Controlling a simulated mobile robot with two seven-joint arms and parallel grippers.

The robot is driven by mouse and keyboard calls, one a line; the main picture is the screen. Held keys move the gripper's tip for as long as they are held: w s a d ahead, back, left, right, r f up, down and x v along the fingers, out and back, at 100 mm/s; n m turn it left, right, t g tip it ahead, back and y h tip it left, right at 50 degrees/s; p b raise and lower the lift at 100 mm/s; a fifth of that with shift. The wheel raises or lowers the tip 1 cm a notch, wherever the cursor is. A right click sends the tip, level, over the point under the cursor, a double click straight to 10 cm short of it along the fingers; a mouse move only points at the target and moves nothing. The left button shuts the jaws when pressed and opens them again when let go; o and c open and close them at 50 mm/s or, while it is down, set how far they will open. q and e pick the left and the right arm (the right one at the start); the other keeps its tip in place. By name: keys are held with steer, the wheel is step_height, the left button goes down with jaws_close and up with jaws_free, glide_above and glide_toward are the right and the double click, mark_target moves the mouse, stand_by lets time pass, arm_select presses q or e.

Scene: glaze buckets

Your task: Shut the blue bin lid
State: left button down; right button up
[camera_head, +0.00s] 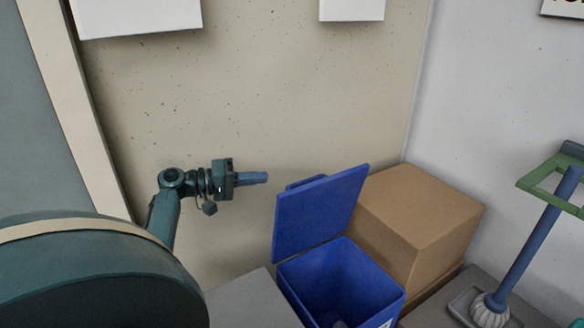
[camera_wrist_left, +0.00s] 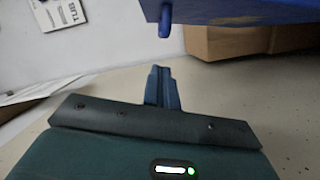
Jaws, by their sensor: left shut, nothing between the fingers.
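The blue bin (camera_head: 345,287) stands at the lower middle of the head view. Its blue lid (camera_head: 320,213) is open, raised and leaning back toward the wall, with a handle edge at its upper left. My left gripper (camera_head: 264,178) is shut and empty, pointing right, to the left of the lid's upper edge and apart from it in the picture. In the left wrist view the shut fingers (camera_wrist_left: 162,87) are in the middle, and part of the blue lid (camera_wrist_left: 235,10) shows along the top. My right gripper is in neither view.
A cardboard box (camera_head: 418,220) stands right of the bin. A grey surface (camera_head: 255,302) lies to the bin's left. A mop (camera_head: 523,250) and a green frame (camera_head: 540,183) are at the right. White panels hang on the wall above.

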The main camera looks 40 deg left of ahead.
mark_target(311, 193)
arm_select(q)
steer(key=b+x, duration=0.1)
steer(key=x, duration=0.9)
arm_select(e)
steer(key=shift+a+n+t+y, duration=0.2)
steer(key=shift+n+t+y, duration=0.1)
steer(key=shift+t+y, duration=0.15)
arm_select(q)
steer(key=shift+d, duration=0.1)
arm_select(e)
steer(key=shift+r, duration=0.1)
